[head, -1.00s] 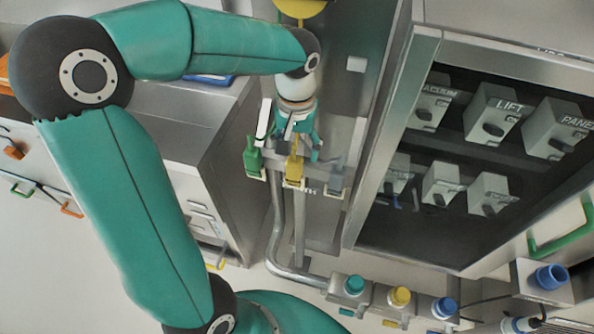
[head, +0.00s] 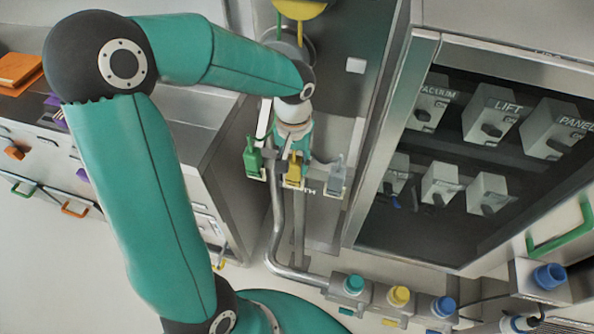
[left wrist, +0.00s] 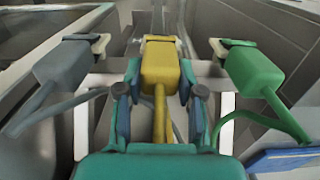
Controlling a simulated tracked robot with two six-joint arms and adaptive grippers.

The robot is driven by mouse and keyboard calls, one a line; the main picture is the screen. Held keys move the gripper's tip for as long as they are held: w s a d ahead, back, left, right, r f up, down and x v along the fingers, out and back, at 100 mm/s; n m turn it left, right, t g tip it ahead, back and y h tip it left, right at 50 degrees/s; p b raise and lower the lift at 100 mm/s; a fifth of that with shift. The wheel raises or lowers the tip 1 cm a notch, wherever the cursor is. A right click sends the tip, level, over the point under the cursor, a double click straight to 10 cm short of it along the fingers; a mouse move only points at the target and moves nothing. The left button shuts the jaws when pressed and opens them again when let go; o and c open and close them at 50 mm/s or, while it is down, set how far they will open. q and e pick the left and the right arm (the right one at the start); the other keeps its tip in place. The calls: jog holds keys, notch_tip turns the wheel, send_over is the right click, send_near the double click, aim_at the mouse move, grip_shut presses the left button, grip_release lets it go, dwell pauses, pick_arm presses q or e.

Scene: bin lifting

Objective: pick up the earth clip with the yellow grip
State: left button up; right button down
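The earth clip with the yellow grip (head: 293,174) sits on the rail between a green-gripped clip (head: 253,160) and a grey-gripped clip (head: 336,176). My left gripper (head: 293,158) is at the yellow grip from above. In the left wrist view, the yellow grip (left wrist: 161,68) stands between my left fingers (left wrist: 161,80), one close against each side, so the gripper looks shut on it. The grey clip (left wrist: 66,65) and green clip (left wrist: 252,72) flank it, apart from the fingers. My right gripper is not in view.
A cabinet (head: 425,90) with labelled grey blocks stands to the right. A pipe (head: 277,225) runs below the rail. Boxes with teal, yellow (head: 399,296) and blue caps line the bottom. A drawer unit (head: 190,140) is on the left.

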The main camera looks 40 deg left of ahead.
pick_arm(q)
grip_shut()
jog(key=shift+r, duration=0.1)
notch_tip(320, 180, up, 20)
jog(key=p, duration=0.1)
dwell(0.5)
dwell(0.4)
